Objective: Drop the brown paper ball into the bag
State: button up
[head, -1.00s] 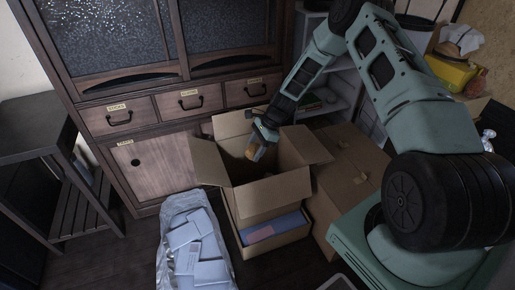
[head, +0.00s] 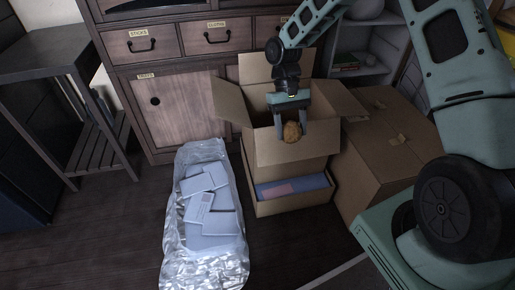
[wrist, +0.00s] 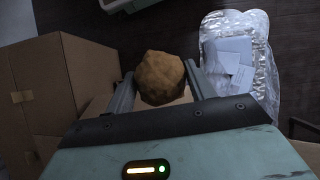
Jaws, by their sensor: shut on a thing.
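The brown paper ball (head: 292,132) is between the fingers of my gripper (head: 291,130), which is shut on it. In the head view it hangs in front of the open cardboard box, over its front flap. In the wrist view the ball (wrist: 161,78) sits between both fingertips. The bag (head: 172,232) is a silvery, clear plastic bag lying open on the floor, left of the box and lower than my gripper. It holds several pale blue-white packets. In the wrist view the bag (wrist: 262,75) is at the right, apart from the ball.
The open cardboard box (head: 290,158) stands on a lower box (head: 262,208) holding a blue item. A closed box (head: 385,150) is at the right. A wooden cabinet (head: 185,100) is behind, a dark slatted stand (head: 75,125) at the left. Floor left of the bag is clear.

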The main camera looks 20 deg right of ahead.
aim_at(217, 194)
jog(key=i+j+z, duration=0.15)
jog(key=j+z, duration=0.2)
jog(key=j, duration=0.6)
jog(key=j+z, duration=0.35)
jog(key=j, duration=0.6)
jog(key=k+j+z, duration=0.1)
jog(key=j+z, duration=0.25)
jog(key=j, duration=0.65)
jog(key=i+j, duration=0.15)
jog(key=j, duration=0.15)
jog(key=i+j, duration=0.15)
jog(key=j, duration=0.15)
